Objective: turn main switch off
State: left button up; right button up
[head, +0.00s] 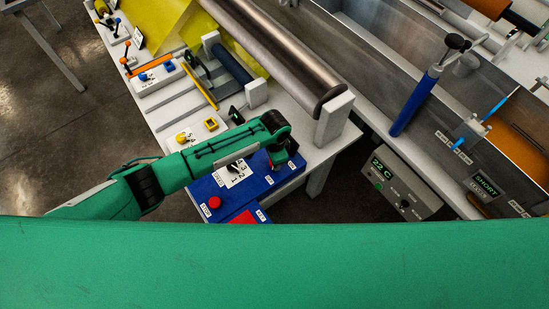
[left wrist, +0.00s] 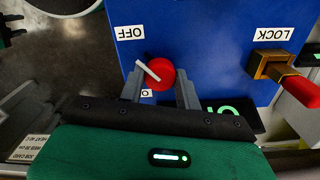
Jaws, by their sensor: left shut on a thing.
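The main switch (left wrist: 160,70) is a round red knob with a white bar across it, on a blue panel (left wrist: 215,65). The white bar lies at a slant. An upside-down OFF label (left wrist: 130,32) is beside it, and another label below it is partly hidden. My left gripper (left wrist: 158,86) has one grey finger on each side of the knob and is shut on it. In the head view my left gripper (head: 281,158) reaches down to the far right end of the blue panel (head: 205,190), and the knob is largely hidden there. My right gripper is not in view.
A brass block with a red handle (left wrist: 300,88) sits by the LOCK label (left wrist: 273,34). A red button (head: 214,202) is on the panel's near left part. A roller (head: 275,55) on a white post (head: 333,120) stands behind. A grey 22 C box (head: 400,182) is at right.

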pick_arm(q)
jog(key=shift+r, duration=0.1)
dwell(0.4)
jog(key=o, duration=1)
jog(key=shift+c, duration=0.2)
notch_tip(320, 180, up, 14)
jog(key=b, duration=0.3)
jog(key=shift+f, duration=0.2)
